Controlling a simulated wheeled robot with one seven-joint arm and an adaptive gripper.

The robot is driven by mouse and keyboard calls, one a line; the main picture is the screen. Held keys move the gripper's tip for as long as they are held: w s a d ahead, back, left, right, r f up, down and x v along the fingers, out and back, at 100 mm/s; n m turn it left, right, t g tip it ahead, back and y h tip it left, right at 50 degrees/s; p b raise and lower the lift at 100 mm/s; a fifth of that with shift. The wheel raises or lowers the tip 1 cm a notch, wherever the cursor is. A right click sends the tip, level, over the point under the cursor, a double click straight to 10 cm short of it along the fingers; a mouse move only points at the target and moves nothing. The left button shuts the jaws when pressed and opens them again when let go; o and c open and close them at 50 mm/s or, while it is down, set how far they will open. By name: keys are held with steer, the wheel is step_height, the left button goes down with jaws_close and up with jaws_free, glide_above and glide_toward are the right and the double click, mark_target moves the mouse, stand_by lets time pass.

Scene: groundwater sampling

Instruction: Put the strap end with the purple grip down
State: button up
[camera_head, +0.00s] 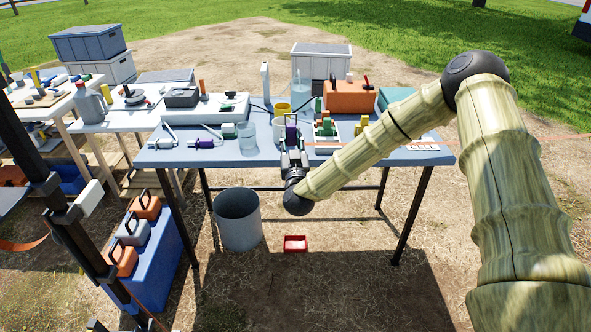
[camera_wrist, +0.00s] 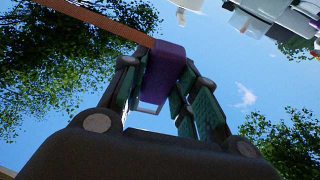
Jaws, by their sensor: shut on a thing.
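My gripper (camera_head: 292,150) is at the front middle of the blue-grey table (camera_head: 228,158). It is shut on the purple grip (camera_wrist: 165,72), which sits between the finger pads of my gripper (camera_wrist: 160,95) in the wrist view. The purple grip (camera_head: 291,134) shows small in the head view. An orange strap (camera_wrist: 100,20) runs from the grip to the upper left in the wrist view. In the head view an orange strap (camera_head: 326,144) runs to the right of my gripper, partly behind my arm. I cannot tell how far the grip is above the tabletop.
Another purple piece (camera_head: 204,142) and a clear beaker (camera_head: 246,134) are left of my gripper. Yellow (camera_head: 282,109) and white cups stand behind it, with an orange case (camera_head: 349,97) further back. A grey bin (camera_head: 239,218) and a red tray (camera_head: 295,244) are on the ground.

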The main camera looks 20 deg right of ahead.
mark_target(295, 126)
steer(key=shift+m+h, duration=0.4)
steer(key=shift+h, duration=0.3)
steer(key=w+b, duration=0.1)
steer(key=w+d+b, duration=0.1)
steer(key=w+b, duration=0.1)
steer(key=w+d+b, duration=0.1)
steer(key=w+b, duration=0.1)
steer(key=shift+d, duration=0.25)
steer(key=shift+w+d+f+b, duration=0.2)
steer(key=shift+f+b, duration=0.3)
steer(key=shift+f, duration=0.95)
steer(key=shift+w+d+f+b, duration=0.1)
steer(key=shift+w+f+b, duration=0.25)
steer(key=shift+f, duration=1.15)
steer(key=shift+w+d+f+b, duration=0.1)
steer(key=shift+f+b, duration=0.5)
steer(key=shift+f, duration=0.85)
steer(key=shift+f, duration=0.2)
steer(key=o, duration=0.8)
steer(key=shift+r, duration=0.2)
